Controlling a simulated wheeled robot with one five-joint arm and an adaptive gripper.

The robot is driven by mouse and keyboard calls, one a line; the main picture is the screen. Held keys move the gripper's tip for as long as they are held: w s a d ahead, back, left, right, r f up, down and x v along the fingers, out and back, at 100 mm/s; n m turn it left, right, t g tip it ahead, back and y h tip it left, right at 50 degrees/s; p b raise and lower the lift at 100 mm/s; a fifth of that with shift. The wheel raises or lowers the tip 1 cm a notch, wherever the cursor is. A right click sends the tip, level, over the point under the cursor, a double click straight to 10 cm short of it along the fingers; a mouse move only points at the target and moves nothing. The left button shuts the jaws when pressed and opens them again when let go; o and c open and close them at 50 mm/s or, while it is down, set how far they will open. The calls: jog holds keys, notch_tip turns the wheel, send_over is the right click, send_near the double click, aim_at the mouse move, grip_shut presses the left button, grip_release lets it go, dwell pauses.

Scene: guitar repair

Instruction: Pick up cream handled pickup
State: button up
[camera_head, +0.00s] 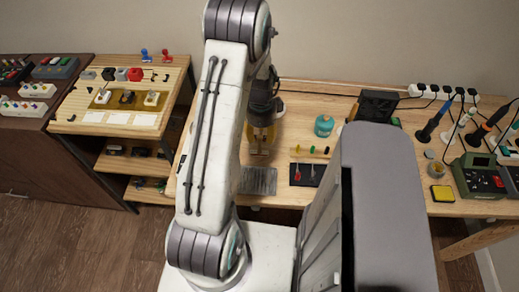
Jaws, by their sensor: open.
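My gripper (264,112) shows only in part, as a dark shape behind my white arm, above the middle workbench. It is open, and its fingertips are hard to make out. Just below it is a yellowish-tan piece (262,140), partly hidden by the arm; I cannot tell what it is. On the left wooden table, an amber mat (115,101) holds small pickup-like pieces: a cream one (152,98), a dark one (127,97) and a pale one (103,96). They are too small to tell which has a cream handle. My gripper is well to the right of them.
The workbench (300,112) carries a ribbed grey plate (258,181), a teal jar (324,125), small screwdrivers (297,172) on a dark mat, a black box (377,105), and a green soldering station (478,175) with cables. A dark cabinet (50,150) stands far left, with pedals on top.

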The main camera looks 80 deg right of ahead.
aim_at(260, 152)
jog(key=shift+w+f+p, duration=0.2)
jog(key=shift+f+p, duration=0.65)
jog(key=shift+f, duration=2.65)
jog(key=shift+o, duration=0.2)
grip_shut()
